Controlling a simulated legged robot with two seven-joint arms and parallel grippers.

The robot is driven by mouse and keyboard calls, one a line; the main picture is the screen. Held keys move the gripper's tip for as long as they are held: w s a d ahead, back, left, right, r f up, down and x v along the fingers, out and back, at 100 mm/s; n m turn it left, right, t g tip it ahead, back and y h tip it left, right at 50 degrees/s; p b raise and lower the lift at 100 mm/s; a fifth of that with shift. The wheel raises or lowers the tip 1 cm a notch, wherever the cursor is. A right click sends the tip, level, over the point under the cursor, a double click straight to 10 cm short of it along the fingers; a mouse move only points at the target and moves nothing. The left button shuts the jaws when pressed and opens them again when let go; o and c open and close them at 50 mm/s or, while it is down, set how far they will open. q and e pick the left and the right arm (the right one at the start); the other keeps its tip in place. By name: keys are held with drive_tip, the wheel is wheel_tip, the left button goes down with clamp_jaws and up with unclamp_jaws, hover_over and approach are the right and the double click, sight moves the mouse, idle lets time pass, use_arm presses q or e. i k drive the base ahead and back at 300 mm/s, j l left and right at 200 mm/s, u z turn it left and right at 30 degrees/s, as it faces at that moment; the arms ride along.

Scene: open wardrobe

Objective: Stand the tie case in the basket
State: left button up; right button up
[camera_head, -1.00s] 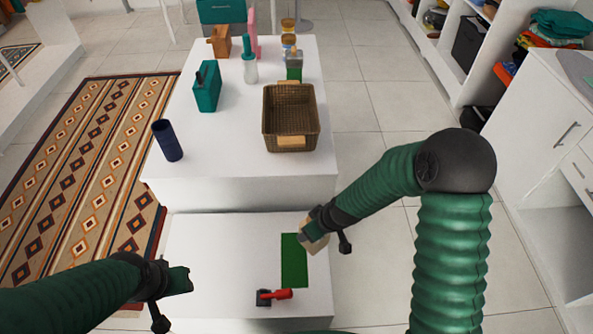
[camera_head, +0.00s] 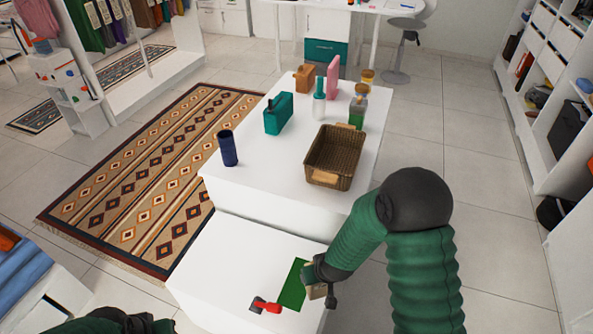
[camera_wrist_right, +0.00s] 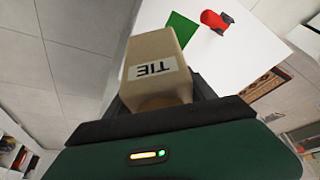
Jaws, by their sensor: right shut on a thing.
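The tie case (camera_wrist_right: 157,62) is a beige box with a white TIE label, shown upside down in the right wrist view. My right gripper (camera_wrist_right: 160,100) is shut on it. In the head view my right gripper (camera_head: 315,280) holds the case (camera_head: 317,292) at the right edge of the low white step, beside the green mat. The brown woven basket (camera_head: 328,178) sits on the higher white table, beyond that gripper, and looks empty. My left gripper (camera_head: 160,326) is at the bottom edge, partly cut off; its jaws are unclear.
The green mat (camera_head: 291,290) and a red-and-black object (camera_head: 266,305) lie on the low step (camera_head: 225,260). Left of the basket stand a dark blue cylinder (camera_head: 227,148) and a teal bag-like object (camera_head: 278,115). Bottles (camera_head: 357,108) stand behind it.

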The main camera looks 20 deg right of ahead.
sight(335, 165)
drive_tip(key=k+l+u, duration=0.1)
drive_tip(key=u, duration=0.3)
drive_tip(key=k+l+u, duration=0.15)
drive_tip(key=l+u, duration=0.15)
drive_tip(key=u, duration=0.15)
drive_tip(key=k+l+u, duration=0.1)
drive_tip(key=u, duration=0.3)
drive_tip(key=k+l+u, duration=0.1)
drive_tip(key=u, duration=0.35)
drive_tip(key=k+u, duration=0.25)
drive_tip(key=u, duration=0.15)
drive_tip(key=k+u, duration=0.15)
drive_tip(key=u, duration=0.25)
drive_tip(key=k+l+u, duration=0.2)
drive_tip(key=u, duration=0.3)
drive_tip(key=k+u, duration=0.35)
drive_tip(key=u, duration=0.15)
drive_tip(key=k+u, duration=0.3)
drive_tip(key=u, duration=0.15)
drive_tip(key=k+l+z, duration=0.15)
drive_tip(key=k, duration=0.3)
drive_tip(key=k+l+z, duration=0.2)
drive_tip(key=k+l, duration=0.1)
drive_tip(key=k, duration=0.1)
